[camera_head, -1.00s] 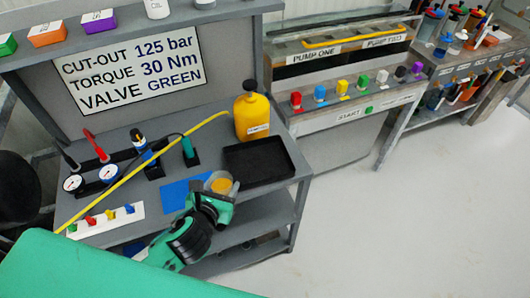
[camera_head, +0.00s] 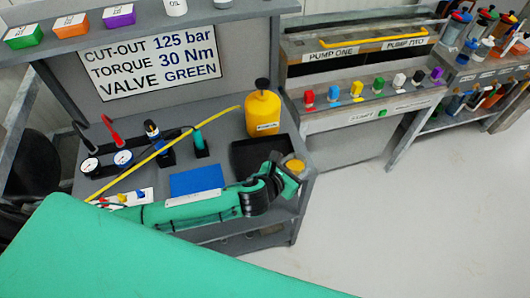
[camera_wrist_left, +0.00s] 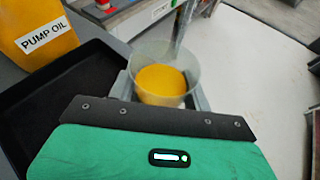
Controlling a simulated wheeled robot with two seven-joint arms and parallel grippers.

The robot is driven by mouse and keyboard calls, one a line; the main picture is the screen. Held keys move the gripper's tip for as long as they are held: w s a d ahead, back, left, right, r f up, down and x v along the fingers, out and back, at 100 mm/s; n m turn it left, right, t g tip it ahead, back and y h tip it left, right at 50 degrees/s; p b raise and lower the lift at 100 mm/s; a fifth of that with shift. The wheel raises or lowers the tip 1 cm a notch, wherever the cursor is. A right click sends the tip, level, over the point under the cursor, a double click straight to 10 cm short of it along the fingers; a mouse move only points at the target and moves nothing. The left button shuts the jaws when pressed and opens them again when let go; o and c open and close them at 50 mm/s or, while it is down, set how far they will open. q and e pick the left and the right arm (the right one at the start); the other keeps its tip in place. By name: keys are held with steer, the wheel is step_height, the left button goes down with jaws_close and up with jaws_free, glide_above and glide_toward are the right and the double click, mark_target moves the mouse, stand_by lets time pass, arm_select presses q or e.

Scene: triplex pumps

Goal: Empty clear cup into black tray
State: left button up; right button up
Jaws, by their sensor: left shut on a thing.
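My left gripper (camera_head: 291,170) is shut on the clear cup (camera_wrist_left: 164,56), which holds yellow-orange liquid. In the head view the cup's yellow content (camera_head: 294,166) shows at the right front corner of the bench, by the tray's right edge. The cup looks upright in the left wrist view. The black tray (camera_head: 242,160) lies on the bench, partly hidden behind my left gripper and wrist. In the left wrist view the tray (camera_wrist_left: 60,105) is to the left of the cup. My right gripper is not in view.
A yellow pump oil bottle (camera_head: 263,110) stands behind the tray. A blue mat (camera_head: 196,180) lies left of the tray. A long yellow rod (camera_head: 150,158), gauges and hand tools occupy the bench's left side. Open floor (camera_head: 370,230) lies right of the bench.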

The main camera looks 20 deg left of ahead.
mark_target(288, 160)
arm_select(q)
steer(key=shift+w+d+f, duration=0.15)
steer(key=shift+w+d, duration=0.35)
steer(key=shift+w, duration=0.1)
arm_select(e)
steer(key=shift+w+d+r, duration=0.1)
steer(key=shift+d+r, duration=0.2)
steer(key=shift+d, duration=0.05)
